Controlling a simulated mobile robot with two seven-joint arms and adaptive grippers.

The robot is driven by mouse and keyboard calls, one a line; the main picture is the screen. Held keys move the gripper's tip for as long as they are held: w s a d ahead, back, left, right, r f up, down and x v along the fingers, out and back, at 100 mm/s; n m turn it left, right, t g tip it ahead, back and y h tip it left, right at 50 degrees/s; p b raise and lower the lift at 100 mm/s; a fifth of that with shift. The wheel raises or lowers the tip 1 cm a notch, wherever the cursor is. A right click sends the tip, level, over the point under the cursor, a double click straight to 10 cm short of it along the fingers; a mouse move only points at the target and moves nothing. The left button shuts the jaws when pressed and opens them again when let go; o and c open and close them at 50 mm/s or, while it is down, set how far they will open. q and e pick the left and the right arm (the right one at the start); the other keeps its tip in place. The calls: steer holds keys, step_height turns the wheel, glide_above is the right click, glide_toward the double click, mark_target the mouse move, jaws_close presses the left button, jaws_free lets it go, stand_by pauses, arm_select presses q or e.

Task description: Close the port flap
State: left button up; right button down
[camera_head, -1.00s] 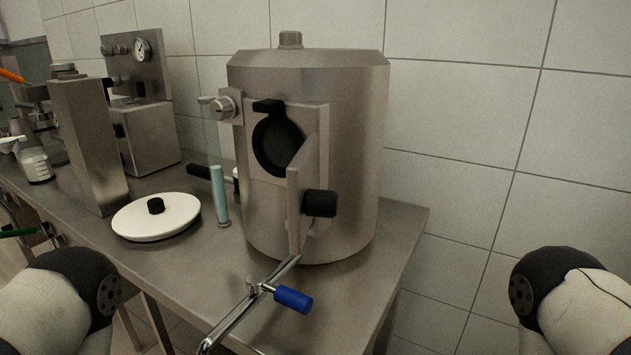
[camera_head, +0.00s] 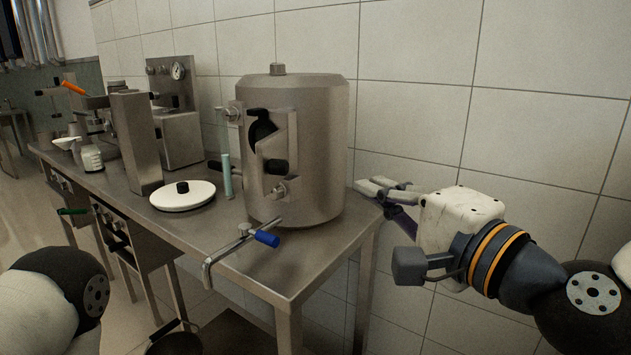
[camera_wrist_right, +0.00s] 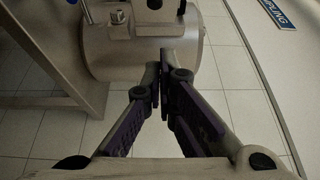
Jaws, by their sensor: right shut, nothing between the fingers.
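The separator drum (camera_head: 325,150) is a steel cylinder on the bench, with a dark round port (camera_head: 261,127) in its front. The port flap (camera_head: 272,148) is a steel plate with a black knob (camera_head: 277,166). It stands swung out from the port, ajar, and partly covers it in the head view. My right gripper (camera_head: 372,187) is shut and empty, to the right of the drum and apart from it. In the right wrist view its fingers (camera_wrist_right: 166,82) meet in front of the drum (camera_wrist_right: 140,58), which shows sideways. My left gripper is out of view.
A blue-handled clamp (camera_head: 266,238) sits at the bench's front edge below the drum. A white lid (camera_head: 182,199) and a pale blue tube (camera_head: 227,175) stand left of the drum. The tiled wall (camera_head: 420,90) is close behind.

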mark_target(282, 161)
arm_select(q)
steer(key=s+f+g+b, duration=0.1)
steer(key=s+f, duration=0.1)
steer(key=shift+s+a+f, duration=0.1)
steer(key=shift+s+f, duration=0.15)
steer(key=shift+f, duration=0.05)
arm_select(e)
steer(key=s+a+x, duration=0.1)
steer(key=a+x, duration=0.1)
steer(key=x, duration=1)
steer(key=shift+a+f, duration=0.35)
steer(key=shift+f, duration=0.25)
